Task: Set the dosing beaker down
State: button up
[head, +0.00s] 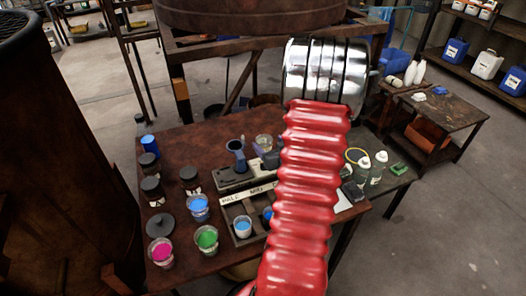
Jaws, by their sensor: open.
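Several clear beakers stand on the brown table (185,140). One with blue liquid (242,227) stands upright in a dark holder left of my red arm. I cannot tell which is the dosing beaker. Other beakers hold blue (199,207), green (206,239) and magenta (160,251) liquid at the front left. A clear beaker with pale contents (263,142) stands farther back, close to the arm. My arm crosses the middle of the view and hides part of the table. I cannot make out my gripper; the arm seems to hide it.
Dark-lidded jars (152,190) and a round dark lid (160,225) stand at the left. White-capped bottles (378,166) stand right of my arm. A large brown vat (250,15) rises behind the table; another dark vessel (60,150) is at the far left.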

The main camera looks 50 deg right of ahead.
aim_at(262, 137)
jog(key=shift+x, duration=1.85)
jog(key=shift+a+f, duration=0.1)
jog(key=shift+c, duration=0.4)
jog(key=c, duration=1.5)
jog(key=shift+r, duration=5)
